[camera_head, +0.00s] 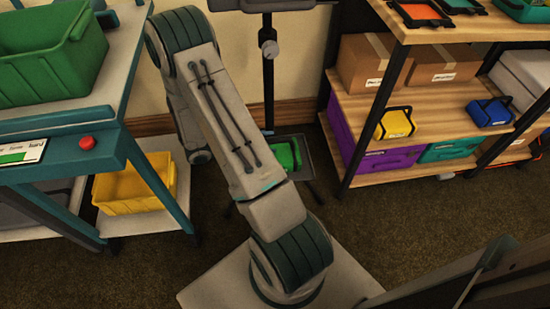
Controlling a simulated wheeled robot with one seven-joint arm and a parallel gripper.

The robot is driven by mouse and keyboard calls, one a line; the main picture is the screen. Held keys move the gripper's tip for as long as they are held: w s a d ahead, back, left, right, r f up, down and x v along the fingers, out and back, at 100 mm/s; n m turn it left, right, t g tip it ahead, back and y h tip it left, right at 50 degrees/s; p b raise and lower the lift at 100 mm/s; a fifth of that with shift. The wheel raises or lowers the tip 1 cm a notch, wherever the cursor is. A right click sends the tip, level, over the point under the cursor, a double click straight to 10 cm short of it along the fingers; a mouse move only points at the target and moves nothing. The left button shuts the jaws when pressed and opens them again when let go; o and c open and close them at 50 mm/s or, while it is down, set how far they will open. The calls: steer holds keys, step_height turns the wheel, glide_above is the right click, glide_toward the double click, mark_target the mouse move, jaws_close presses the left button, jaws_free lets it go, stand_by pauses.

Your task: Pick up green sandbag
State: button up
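The green sandbag (285,155) lies low near the floor, on a dark flat tray (308,172) by the foot of a black stand. My arm crosses in front, and the sandbag's left side is close to the arm's edge in the picture. Its handle is hard to make out. My arm rises from my base, bends at the top left and folds down again behind itself. My gripper is not in view.
A wooden shelf unit on the right holds a yellow sandbag (396,123), a blue sandbag (490,111), cardboard boxes (372,62) and a purple crate (345,130). A teal cart on the left carries a green bin (50,60) and a yellow bin (130,190). Carpet shows between them.

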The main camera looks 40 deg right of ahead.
mark_target(275, 141)
steer(key=x, duration=0.3)
steer(key=shift+s+d+f+b, duration=0.1)
steer(key=shift+b, duration=0.25)
jaws_close()
stand_by(1.1)
